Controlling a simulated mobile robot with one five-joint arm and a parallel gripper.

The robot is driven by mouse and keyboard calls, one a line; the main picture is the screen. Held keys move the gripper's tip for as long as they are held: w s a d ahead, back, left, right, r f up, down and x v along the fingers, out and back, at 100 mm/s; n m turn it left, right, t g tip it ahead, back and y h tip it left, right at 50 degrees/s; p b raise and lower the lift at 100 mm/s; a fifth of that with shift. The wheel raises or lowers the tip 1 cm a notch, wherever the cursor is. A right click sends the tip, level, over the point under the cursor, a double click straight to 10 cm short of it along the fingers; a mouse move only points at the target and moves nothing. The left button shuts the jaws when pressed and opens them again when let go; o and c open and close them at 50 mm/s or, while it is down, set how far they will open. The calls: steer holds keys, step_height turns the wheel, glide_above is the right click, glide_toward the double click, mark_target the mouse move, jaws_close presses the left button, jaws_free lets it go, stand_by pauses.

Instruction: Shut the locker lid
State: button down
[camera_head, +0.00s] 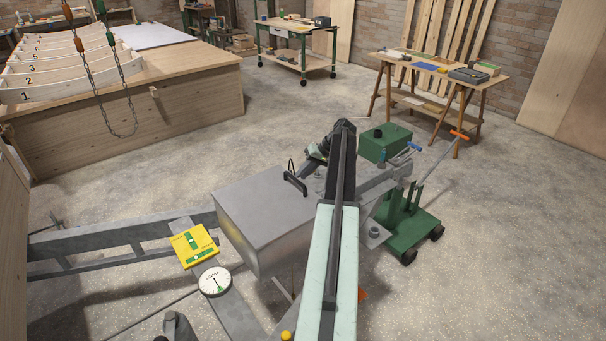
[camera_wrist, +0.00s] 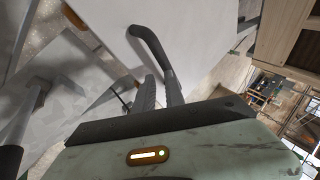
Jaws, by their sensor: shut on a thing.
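The grey locker (camera_head: 262,245) stands on the trailer frame, in the middle of the head view. Its lid (camera_head: 250,200) looks level over the box; I see no clear gap, but my arm hides the right side. A black bar handle (camera_head: 294,180) stands up from the lid. In the wrist view the handle (camera_wrist: 152,50) rises from the pale lid (camera_wrist: 200,40) and runs down to my fingers. My gripper (camera_wrist: 160,93) is shut on the handle; in the head view my gripper (camera_head: 310,166) is partly hidden by my arm.
A yellow level (camera_head: 194,245) and a round white dial (camera_head: 214,281) sit left of the locker. A green wheeled unit (camera_head: 408,228) stands to the right. A wooden bench (camera_head: 440,72) and a wheeled table (camera_head: 305,32) are behind, with open floor between.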

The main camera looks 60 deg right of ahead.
steer(key=shift+a+f, duration=0.25)
steer(key=shift+a, duration=0.1)
steer(key=shift+r+p, duration=0.35)
steer(key=s+d+r+p, duration=0.6)
steer(key=d, duration=0.2)
steer(key=shift+s+d+r, duration=0.2)
steer(key=shift+s+d, duration=0.1)
steer(key=shift+d, duration=0.05)
steer(key=shift+w, duration=0.1)
